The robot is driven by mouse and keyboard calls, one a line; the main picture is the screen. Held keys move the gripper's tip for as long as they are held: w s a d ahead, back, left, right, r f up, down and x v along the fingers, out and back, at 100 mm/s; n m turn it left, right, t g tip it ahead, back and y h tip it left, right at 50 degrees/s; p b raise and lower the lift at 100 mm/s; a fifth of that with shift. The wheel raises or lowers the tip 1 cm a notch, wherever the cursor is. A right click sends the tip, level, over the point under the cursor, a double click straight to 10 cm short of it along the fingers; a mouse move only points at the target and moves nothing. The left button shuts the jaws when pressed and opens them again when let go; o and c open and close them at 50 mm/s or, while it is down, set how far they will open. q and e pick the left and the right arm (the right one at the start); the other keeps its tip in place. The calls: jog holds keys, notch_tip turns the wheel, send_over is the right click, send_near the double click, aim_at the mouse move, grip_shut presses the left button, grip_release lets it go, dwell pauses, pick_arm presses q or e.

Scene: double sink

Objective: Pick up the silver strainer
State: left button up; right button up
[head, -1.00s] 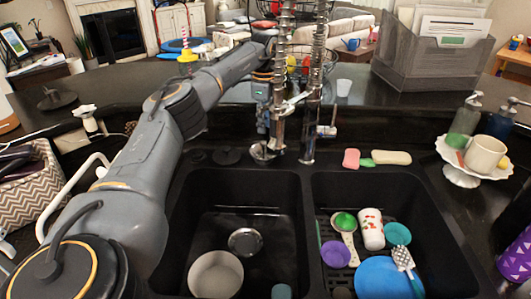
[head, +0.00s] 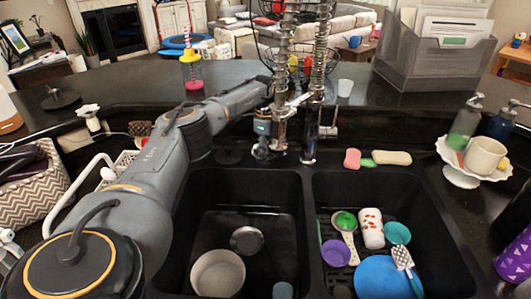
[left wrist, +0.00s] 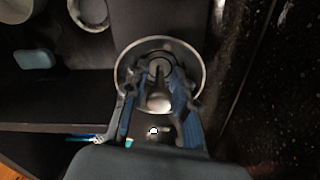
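In the left wrist view the strainer (left wrist: 201,75) shows as a bright ring with a knob in the middle, partly covered by the fingers. My left gripper (head: 264,152) hangs over the back edge of the left basin, beside the faucet. My right gripper is not in view.
The right basin holds a blue plate (head: 378,278), a white cup (head: 372,232) and other dishes. The coiled faucet (head: 312,90) stands close to my left gripper.

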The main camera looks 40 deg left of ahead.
pick_arm(q)
jog(key=shift+c, duration=0.5)
grip_shut()
